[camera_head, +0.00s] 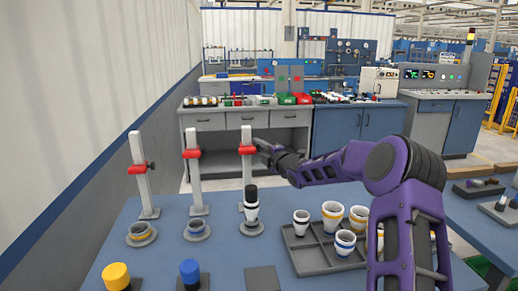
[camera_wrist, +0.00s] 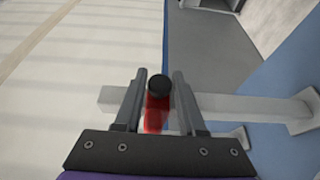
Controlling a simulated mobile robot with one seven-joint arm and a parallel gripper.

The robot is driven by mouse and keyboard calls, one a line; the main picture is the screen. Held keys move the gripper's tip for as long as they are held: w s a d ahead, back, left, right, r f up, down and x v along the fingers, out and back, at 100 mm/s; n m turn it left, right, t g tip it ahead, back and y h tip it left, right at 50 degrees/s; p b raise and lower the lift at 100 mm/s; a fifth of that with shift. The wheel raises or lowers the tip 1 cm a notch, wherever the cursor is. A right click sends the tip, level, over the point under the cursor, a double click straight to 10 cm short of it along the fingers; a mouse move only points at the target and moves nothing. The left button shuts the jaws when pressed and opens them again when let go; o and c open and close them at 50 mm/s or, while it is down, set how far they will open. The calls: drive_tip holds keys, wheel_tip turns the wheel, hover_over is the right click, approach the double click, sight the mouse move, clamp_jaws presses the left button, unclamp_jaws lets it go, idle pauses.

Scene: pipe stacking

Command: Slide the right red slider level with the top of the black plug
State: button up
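The right red slider (camera_head: 246,150) sits high on the rightmost grey post (camera_head: 247,172), well above the black plug. The black plug (camera_head: 251,193) tops a white pipe stack (camera_head: 251,213) standing on that post's base. My gripper (camera_head: 262,149) is level with the right slider, at its right side. In the wrist view, the red slider (camera_wrist: 155,115) and its black knob (camera_wrist: 159,85) lie between my two fingers. The fingers look apart, with a gap showing beside the knob; contact is not clear.
Two more posts with red sliders (camera_head: 137,168) (camera_head: 191,154) stand to the left, with pipe rings (camera_head: 140,230) (camera_head: 197,228) at their bases. A grey tray (camera_head: 302,259) with several white cups is on the right. Yellow (camera_head: 117,275) and blue (camera_head: 189,271) plugs stand in front.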

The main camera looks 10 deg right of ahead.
clamp_jaws()
idle(1.1)
